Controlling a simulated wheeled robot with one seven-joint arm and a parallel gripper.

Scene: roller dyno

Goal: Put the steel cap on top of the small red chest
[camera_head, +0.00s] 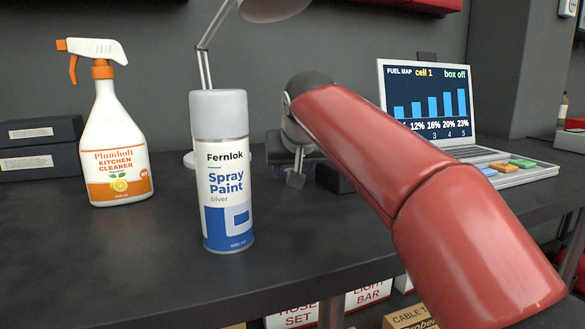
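I cannot make out a separate steel cap or a whole small red chest. A red object (425,4) shows only its lower part at the top edge; I cannot tell if it is the chest. A spray paint can (227,185) with a plain grey cap (218,114) stands upright on the dark bench (130,265). My red arm reaches from the lower right over the bench. Part of my gripper (296,178) shows at its far end, right of the can and apart from it in the picture. The arm hides most of it, so its opening and anything held are not visible.
A kitchen cleaner spray bottle (118,150) stands left of the can. Dark boxes (40,145) lie at the far left. A lamp (204,65) stands behind the can, and an open laptop (428,100) is at the right. Labelled boxes (370,293) sit below the bench edge. The front-left bench is clear.

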